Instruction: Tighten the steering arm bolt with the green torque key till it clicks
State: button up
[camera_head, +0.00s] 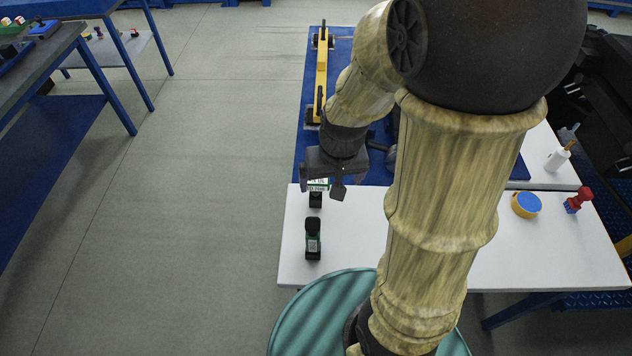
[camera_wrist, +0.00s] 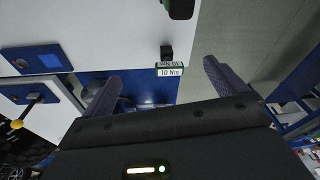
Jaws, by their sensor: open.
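A dark block with a green-edged label (camera_head: 316,186) stands at the white table's back edge. In the wrist view its label (camera_wrist: 170,71) reads "10 Nm". A second dark tool with a green band (camera_head: 313,240) lies nearer on the table; its end shows at the top of the wrist view (camera_wrist: 181,8). I cannot tell for sure which is the torque key. My gripper (camera_head: 321,188) is open, above the labelled block. In the wrist view the block lies beyond and between the fingertips (camera_wrist: 162,69), with nothing held. I cannot make out the steering arm bolt.
The white table (camera_head: 540,250) also carries a yellow-and-blue round item (camera_head: 526,204), a red-and-blue item (camera_head: 577,200) and a white bottle (camera_head: 557,160). A yellow bar (camera_head: 321,75) lies on the blue surface behind. The floor (camera_head: 200,180) to the left is clear.

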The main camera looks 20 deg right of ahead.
aim_at(316, 184)
jog(key=w+m+g+p, duration=0.2)
jog(key=w+p, duration=0.3)
jog(key=w, duration=0.5)
jog(key=shift+w+a+m+p, duration=0.25)
jog(key=shift+m+p, duration=0.05)
jog(key=shift+p, duration=0.05)
jog(key=shift+f, duration=0.2)
notch_tip(316, 184, down, 12)
jog(key=shift+r+p, duration=0.1)
jog(key=shift+p, duration=0.45)
jog(key=shift+w+d+f+p, duration=0.1)
jog(key=shift+w+f+p, duration=0.15)
jog(key=shift+f, duration=0.65)
jog(key=shift+w+f+p, duration=0.1)
jog(key=shift+f+p, duration=0.25)
jog(key=shift+f, duration=0.5)
jog(key=shift+w+d+f+p, duration=0.1)
jog(key=shift+w+f+p, duration=0.15)
jog(key=shift+f, duration=0.65)
